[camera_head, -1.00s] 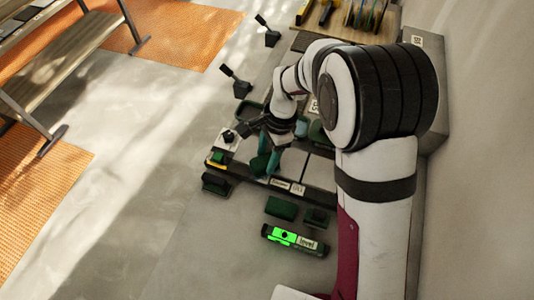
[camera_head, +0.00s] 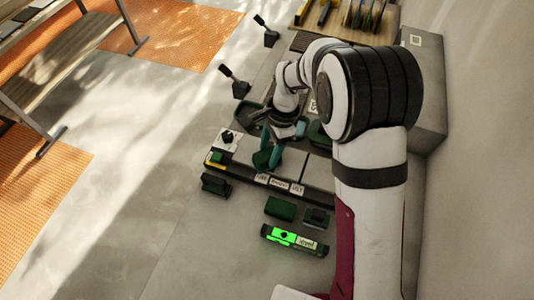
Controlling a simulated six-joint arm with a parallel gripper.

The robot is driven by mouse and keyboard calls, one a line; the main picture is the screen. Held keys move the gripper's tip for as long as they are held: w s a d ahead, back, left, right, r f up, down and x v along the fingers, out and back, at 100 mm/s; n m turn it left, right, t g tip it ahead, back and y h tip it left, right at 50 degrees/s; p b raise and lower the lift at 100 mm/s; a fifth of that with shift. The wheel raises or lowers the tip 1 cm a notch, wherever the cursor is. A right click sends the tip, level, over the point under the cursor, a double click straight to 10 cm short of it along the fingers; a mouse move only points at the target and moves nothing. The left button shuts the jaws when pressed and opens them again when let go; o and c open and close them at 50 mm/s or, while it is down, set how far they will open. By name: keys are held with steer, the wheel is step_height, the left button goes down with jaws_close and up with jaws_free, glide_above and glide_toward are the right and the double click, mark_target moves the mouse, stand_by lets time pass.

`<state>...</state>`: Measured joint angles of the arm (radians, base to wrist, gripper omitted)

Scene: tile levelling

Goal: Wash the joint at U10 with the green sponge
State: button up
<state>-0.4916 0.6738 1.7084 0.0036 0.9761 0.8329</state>
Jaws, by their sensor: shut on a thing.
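My gripper (camera_head: 270,146) with teal fingers is over the pale tiles behind the dark labelled strip (camera_head: 318,196). It is shut on a dark green piece, which looks like the green sponge (camera_head: 262,160), at or just above the tile surface; contact cannot be told. Thin dark joints run between the tiles. Small white labels (camera_head: 279,183) sit along the strip, too small to read surely, so I cannot tell which joint is U10. The fingers and wrist hide part of the tiles.
A dark green block (camera_head: 280,208) and another dark green piece (camera_head: 317,217) lie in front of the strip. A level (camera_head: 295,241) with a bright green face lies nearer.

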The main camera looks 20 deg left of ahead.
steer(key=shift+w+f, duration=0.15)
steer(key=shift+w, duration=3.15)
steer(key=shift+s, duration=4.5)
step_height(320, 180, up, 8)
steer(key=shift+r, duration=0.1)
